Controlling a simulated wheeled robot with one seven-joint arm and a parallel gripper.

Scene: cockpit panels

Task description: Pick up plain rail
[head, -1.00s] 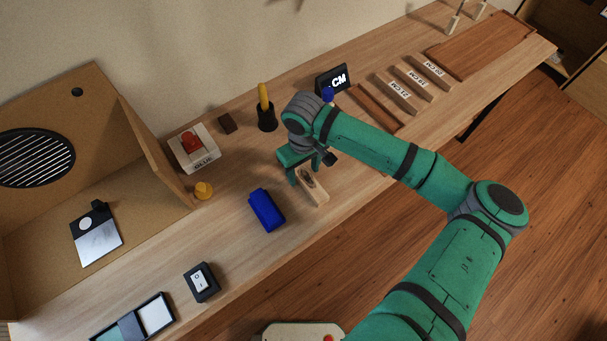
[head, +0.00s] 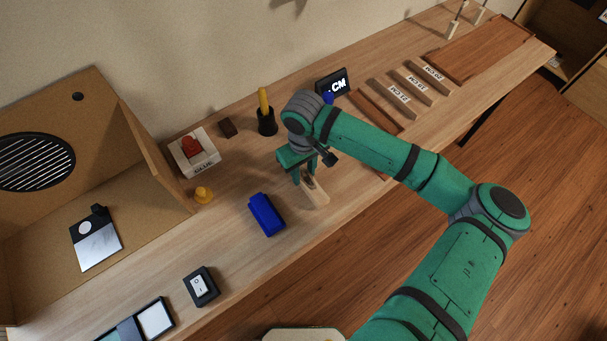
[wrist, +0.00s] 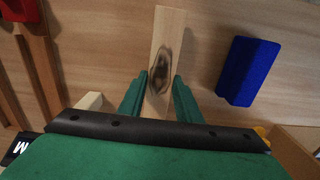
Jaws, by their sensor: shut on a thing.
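The plain rail (head: 318,195) is a short pale wooden bar without a label, with a dark knot-like mark on its face. It sits beneath my gripper (head: 306,178) near the front edge of the bench. In the wrist view the rail (wrist: 169,28) runs between the two green fingers of my gripper (wrist: 160,92), which are shut on its sides. Its far end sticks out beyond the fingers. Its near end is hidden by my gripper's body. I cannot tell whether it is clear of the bench top.
A blue block (head: 266,214) lies left of the rail, close by; it also shows in the wrist view (wrist: 247,70). A yellow knob (head: 203,194), a black cup (head: 267,122) and labelled rails (head: 399,92) are farther off. A box-like panel (head: 150,150) stands at left.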

